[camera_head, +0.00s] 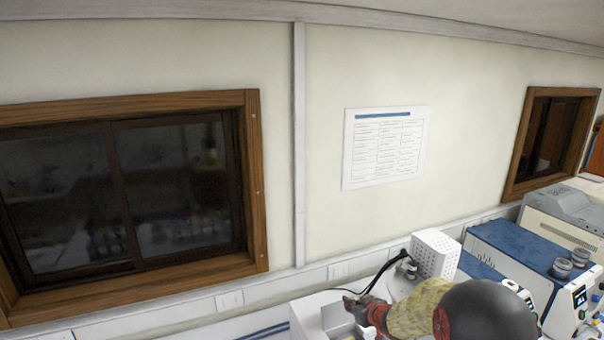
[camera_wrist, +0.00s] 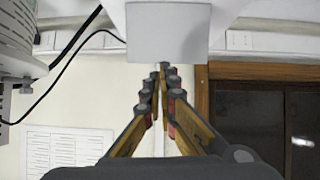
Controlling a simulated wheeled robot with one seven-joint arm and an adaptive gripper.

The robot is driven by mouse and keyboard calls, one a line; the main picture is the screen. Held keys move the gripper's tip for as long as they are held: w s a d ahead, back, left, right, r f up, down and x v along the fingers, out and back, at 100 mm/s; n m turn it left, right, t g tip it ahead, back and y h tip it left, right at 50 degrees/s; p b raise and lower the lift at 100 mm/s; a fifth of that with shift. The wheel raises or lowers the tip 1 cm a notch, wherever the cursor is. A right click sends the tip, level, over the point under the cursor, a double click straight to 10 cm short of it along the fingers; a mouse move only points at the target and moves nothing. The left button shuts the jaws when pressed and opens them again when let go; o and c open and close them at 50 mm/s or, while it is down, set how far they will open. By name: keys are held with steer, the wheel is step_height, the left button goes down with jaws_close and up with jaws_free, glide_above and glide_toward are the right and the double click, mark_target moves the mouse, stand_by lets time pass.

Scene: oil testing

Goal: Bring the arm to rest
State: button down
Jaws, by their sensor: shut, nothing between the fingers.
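My arm reaches in from the bottom right of the head view, over the white bench equipment. My gripper (camera_head: 352,308) is partly cut off and small there, beside a white box-shaped unit (camera_head: 308,318). In the wrist view my gripper (camera_wrist: 160,70) shows clearly. Its two fingers converge and meet at the tips, with nothing held. The wrist picture appears upside down, with the bench side at the top. A plain white block (camera_wrist: 168,33) shows just above the fingertips there. I cannot tell whether the tips touch it.
A white perforated device (camera_head: 436,254) with a black cable (camera_head: 380,276) stands close to my arm. The wall behind holds a paper sheet (camera_head: 386,147) and a wooden-framed window (camera_head: 130,190).

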steer(key=s+d+f+g+h, duration=0.1)
steer(key=s+d+f, duration=0.1)
steer(key=s+d+f+m+g+h, duration=0.1)
steer(key=s+d+f, duration=0.1)
steer(key=s, duration=0.1)
steer(key=s+d+f+g+h, duration=0.1)
steer(key=s+d+f, duration=0.1)
steer(key=d, duration=0.1)
steer(key=shift+s+d+f+h, duration=0.1)
steer(key=shift+s+f+h, duration=0.05)
steer(key=shift+h, duration=0.15)
steer(key=s+d+r+m+g+h+b, duration=0.1)
steer(key=s+m+g+b, duration=0.15)
steer(key=s+b, duration=0.8)
steer(key=s+r+m+g+h+b, duration=0.1)
steer(key=s+g+b, duration=0.2)
steer(key=s, duration=1.5)
steer(key=s+a+f+t+y+b, duration=0.1)
steer(key=s+a+f+b, duration=0.1)
steer(key=s+b, duration=0.4)
steer(key=s+a+f+t+b, duration=0.2)
steer(key=s+b, duration=0.4)
steer(key=b, duration=0.5)
steer(key=shift+s+a+f+y, duration=0.35)
steer(key=shift+a+f+y, duration=0.05)
steer(key=shift+a+f, duration=0.1)
